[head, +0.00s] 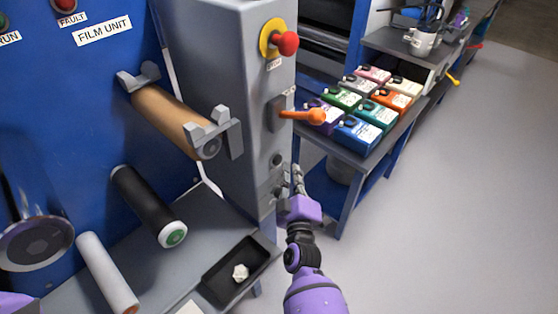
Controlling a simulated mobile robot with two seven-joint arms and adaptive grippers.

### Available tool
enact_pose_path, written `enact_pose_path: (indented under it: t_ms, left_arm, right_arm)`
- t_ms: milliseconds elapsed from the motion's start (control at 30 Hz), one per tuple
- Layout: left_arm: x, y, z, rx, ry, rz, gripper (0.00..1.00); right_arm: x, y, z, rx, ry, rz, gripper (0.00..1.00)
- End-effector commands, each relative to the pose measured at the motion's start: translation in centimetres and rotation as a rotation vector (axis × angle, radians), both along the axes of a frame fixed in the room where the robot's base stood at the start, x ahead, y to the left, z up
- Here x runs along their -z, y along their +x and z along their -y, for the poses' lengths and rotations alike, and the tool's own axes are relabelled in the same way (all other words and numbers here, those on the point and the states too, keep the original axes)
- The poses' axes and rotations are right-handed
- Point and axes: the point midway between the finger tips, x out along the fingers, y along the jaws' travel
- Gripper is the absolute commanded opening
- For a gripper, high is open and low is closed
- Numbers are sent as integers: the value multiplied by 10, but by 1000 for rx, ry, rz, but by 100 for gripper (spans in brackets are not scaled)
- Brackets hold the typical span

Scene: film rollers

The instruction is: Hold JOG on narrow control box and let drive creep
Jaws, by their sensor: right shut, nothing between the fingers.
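The narrow control box (225,90) is a tall grey cabinet beside the blue film unit. Its front carries a red mushroom button (288,43) on a yellow plate, an orange lever (303,115) and a small dark round control (277,160) lower down. No JOG label is readable. My right gripper (294,178) is shut and empty, close to the lower front of the box. Its fingers partly hide the small controls there, and I cannot tell whether they touch one. My left gripper is not in view; a purple piece of my own shows at the bottom left corner.
A brown roller (170,118) sits in grey brackets on the film unit (60,130). A black roller (145,200), a white roller (105,270) and a black tray (225,285) are below it. Coloured boxes fill a bench (368,172) at right. The floor right is clear.

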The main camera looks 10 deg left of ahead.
Motion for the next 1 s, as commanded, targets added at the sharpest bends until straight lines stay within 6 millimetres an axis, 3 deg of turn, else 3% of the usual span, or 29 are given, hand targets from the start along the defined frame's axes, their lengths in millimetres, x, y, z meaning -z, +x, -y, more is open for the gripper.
enact_pose_path:
  t_ms: [1000]
  left_arm:
    - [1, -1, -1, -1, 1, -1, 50]
  right_arm:
    - [0, 7, -10, 0, 1, 0, 0]
